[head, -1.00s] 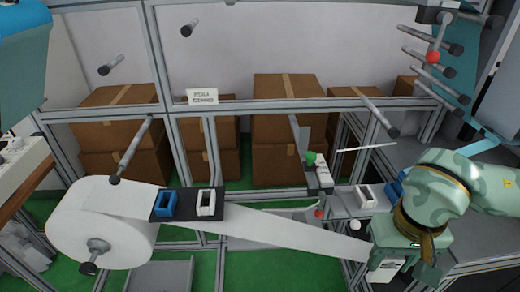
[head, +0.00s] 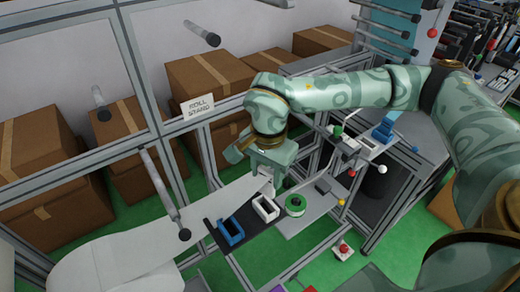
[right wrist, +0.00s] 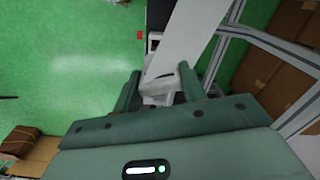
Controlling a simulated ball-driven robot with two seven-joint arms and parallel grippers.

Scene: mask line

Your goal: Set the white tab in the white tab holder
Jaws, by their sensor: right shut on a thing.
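The white tab holder (head: 265,209) is a small open white frame on a dark plate (head: 247,229), beside a blue holder (head: 230,234). My right gripper (head: 268,172) is just behind and above the white holder, pointing down. It is shut on a small white piece, which looks like the white tab; it shows between the fingers in the right wrist view (right wrist: 158,90). The gripper hides much of the tab, and I cannot tell whether it touches the holder. My left gripper is in neither current view.
A white web (head: 130,235) runs up to the plate. A green-and-white spool (head: 295,205) sits close to the right of the white holder. Frame posts and rods (head: 165,195) stand at left. A rear bench holds a blue part (head: 382,130). Cardboard boxes (head: 205,90) stand behind.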

